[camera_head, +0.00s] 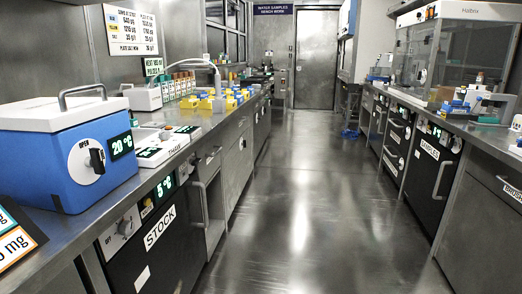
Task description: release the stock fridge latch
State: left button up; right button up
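The stock fridge (150,250) is a black-fronted unit under the left bench, with a white STOCK label (160,228) and a lit green display (165,187). A vertical metal handle (201,207) is at the right side of the front. The door looks shut. Neither of my grippers is in view.
A blue cooler (70,160) with a white lid and a black dial stands on the left bench above the fridge. Yellow and blue containers (215,102) stand farther along. The aisle floor (300,210) is clear. A black SAMPLES unit (420,165) is on the right.

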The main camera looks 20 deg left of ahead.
aim_at(194, 162)
jog(key=i+l, duration=0.1)
jog(key=i, duration=0.8)
jog(key=i+l, duration=0.1)
jog(key=i, duration=0.8)
jog(key=i+l+u, duration=0.1)
jog(key=i+u, duration=0.3)
jog(key=i+l+u, duration=0.15)
jog(key=i+u, duration=0.15)
jog(key=u, duration=0.15)
jog(key=i+l+u, duration=0.55)
jog(key=l+u, duration=0.25)
jog(key=j, duration=0.1)
